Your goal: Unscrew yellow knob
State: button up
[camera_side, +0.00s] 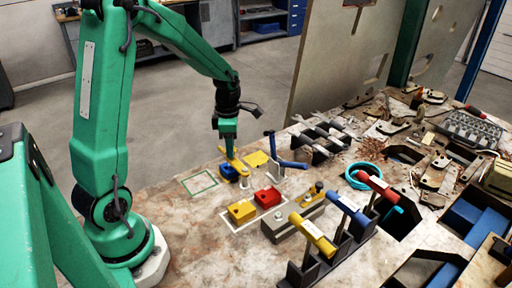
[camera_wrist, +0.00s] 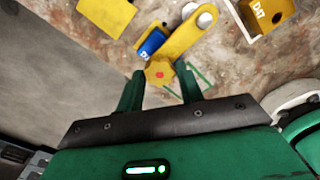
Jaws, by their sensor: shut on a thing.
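The yellow knob (camera_wrist: 159,74) is hexagonal with a red dot at its centre. It sits between the fingertips of my gripper (camera_wrist: 161,79), which is shut on it. Beside the knob, a yellow bar (camera_wrist: 188,36) with two pale round posts runs away to the upper right. In the side view my gripper (camera_side: 229,150) points down at the yellow bar (camera_side: 237,162), and the knob is hidden behind the fingers there.
A blue block (camera_wrist: 151,43) lies close beside the knob. A yellow block (camera_side: 242,211) and a red block (camera_side: 267,197) stand in a white outline. A blue-handled lever (camera_side: 288,164) stands just right of my gripper. Bare tabletop lies left, around a green outline (camera_side: 200,183).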

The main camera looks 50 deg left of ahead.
jog(key=o, duration=0.8)
jog(key=shift+a, duration=0.15)
jog(key=shift+r, duration=3.95)
jog(key=s+d+r+m+t, duration=0.2)
jog(key=s+d+m, duration=0.2)
jog(key=m, duration=0.5)
jog(key=s+d+r+m+t, duration=0.1)
jog(key=s+d+r+m, duration=0.2)
jog(key=m, duration=0.7)
jog(key=s+d+r+m+t, duration=0.2)
jog(key=s+d+m, duration=0.4)
jog(key=m, duration=0.4)
jog(key=shift+s+d+r+t, duration=0.15)
jog(key=shift+d+r, duration=0.05)
jog(key=shift+r, duration=0.2)
jog(key=shift+s+d+r+t, duration=0.15)
jog(key=shift+r, duration=0.2)
